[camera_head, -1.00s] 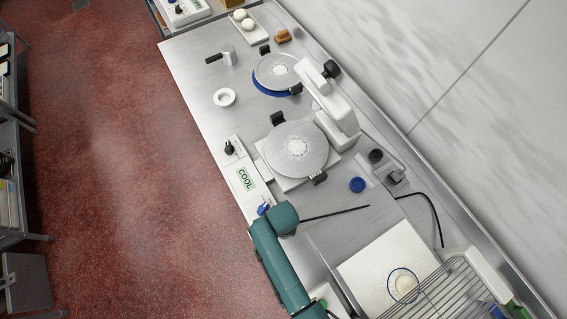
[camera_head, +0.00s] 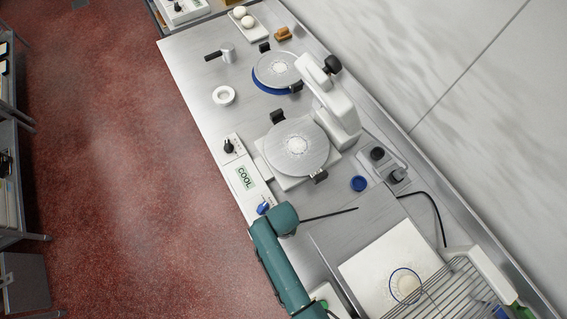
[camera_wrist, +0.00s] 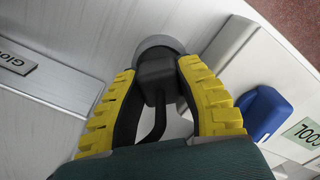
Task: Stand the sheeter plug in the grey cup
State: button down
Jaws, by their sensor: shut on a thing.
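In the wrist view my gripper (camera_wrist: 157,72), with its yellow ribbed fingers, is shut on the black sheeter plug (camera_wrist: 157,80). A dark cord (camera_wrist: 156,122) runs from the plug back toward my wrist. The round grey cup (camera_wrist: 172,42) shows just beyond the fingertips, lined up with the plug's far end. I cannot tell whether the plug's end is inside the cup or above it. In the head view my arm hides the gripper, plug and cup; a thin dark line (camera_head: 330,214), likely the cord, sticks out to its right.
A press with a COOL display (camera_head: 244,178) and blue knob (camera_head: 263,208) stands close to my gripper; the knob also shows in the wrist view (camera_wrist: 262,112). A label plate (camera_wrist: 18,63) lies left. A socket box (camera_head: 383,165), blue cap (camera_head: 358,184) and wire rack (camera_head: 450,295) are to the right.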

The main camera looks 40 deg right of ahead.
jog(key=shift+f, duration=0.15)
jog(key=c, duration=0.7)
grip_release()
jog(key=r+p, duration=0.1)
jog(key=r, duration=0.1)
jog(key=r+p, duration=0.1)
jog(key=shift+w+p, duration=0.25)
jog(key=shift+p, duration=0.1)
jog(key=shift+s+r+p, duration=0.15)
jog(key=shift+r+p, duration=0.55)
jog(key=shift+p, duration=0.05)
notch_tip(320, 180, up, 4)
jog(key=p, duration=0.3)
jog(key=shift+s+f, duration=0.1)
jog(key=shift+f, duration=0.05)
